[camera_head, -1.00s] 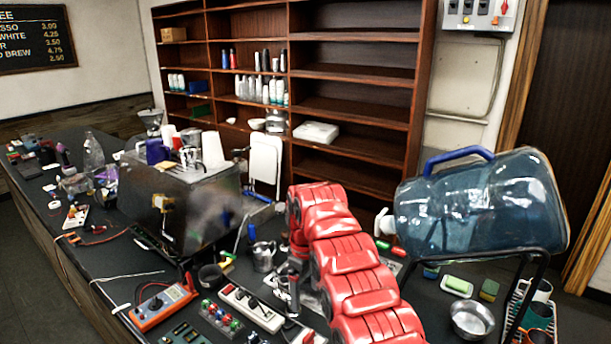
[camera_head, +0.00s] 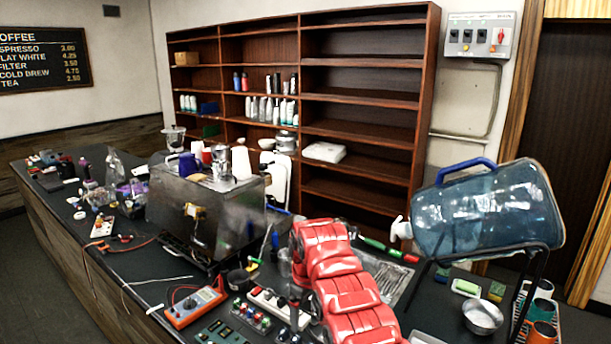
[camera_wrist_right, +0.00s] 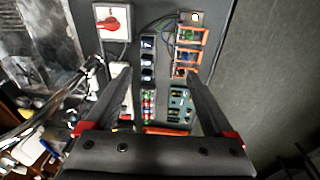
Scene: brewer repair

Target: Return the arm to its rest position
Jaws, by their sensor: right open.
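My right arm, in red segments, rises from the bottom of the head view and bends over the counter (camera_head: 140,285). My right gripper (camera_wrist_right: 158,82) shows best in the wrist view, its two dark fingers apart with nothing held between them. It points down over the counter, with small electrical parts below and beyond the fingers. In the head view the gripper is mostly hidden by the arm. My left gripper is not in view.
The metal brewer (camera_head: 205,215) stands left of the arm. A blue water jug (camera_head: 490,210) lies on a black stand to the right. A multimeter (camera_head: 195,303), a power strip (camera_head: 275,308) and a steel bowl (camera_head: 482,316) are on the counter. A red-knobbed switch (camera_wrist_right: 113,22) is in the wrist view.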

